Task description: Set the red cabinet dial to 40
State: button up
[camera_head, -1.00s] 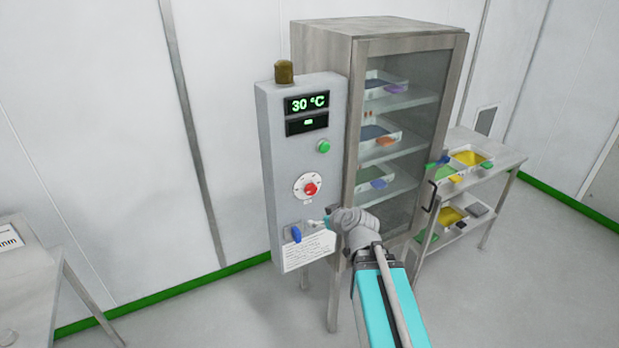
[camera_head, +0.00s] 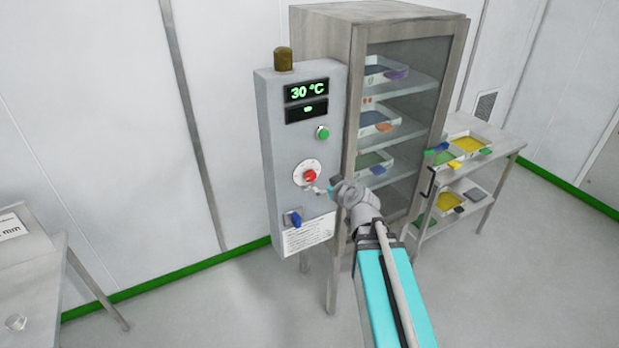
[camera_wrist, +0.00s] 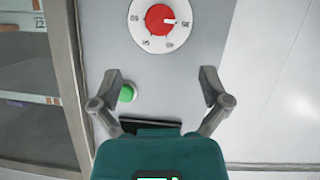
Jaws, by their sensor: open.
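The red dial (camera_head: 310,175) sits on a white round scale plate (camera_head: 298,172) on the front of the grey control box (camera_head: 286,150). The display (camera_head: 307,91) above it reads 30 °C. In the wrist view the dial (camera_wrist: 158,18) is at the top centre, with a white pointer mark toward the right; the scale numbers look turned over and are hard to read. My gripper (camera_wrist: 164,88) is open and empty, its two fingers spread, apart from the dial. In the head view my gripper (camera_head: 325,189) is just below and right of the dial.
A green button (camera_head: 323,133) is above the dial and a blue switch (camera_head: 293,218) below it, over a white label (camera_head: 308,235). The glass-doored cabinet (camera_head: 400,110) stands right of the box. A cart (camera_head: 505,160) with trays is farther right.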

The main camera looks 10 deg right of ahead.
aim_at(311, 176)
jog(key=b+x, duration=0.4)
jog(key=x, duration=0.8)
jog(key=shift+w+a+f, duration=0.1)
jog(key=shift+w+a, duration=0.05)
jog(key=shift+w, duration=0.05)
jog(key=c, duration=1.1)
jog(key=shift+c, duration=0.2)
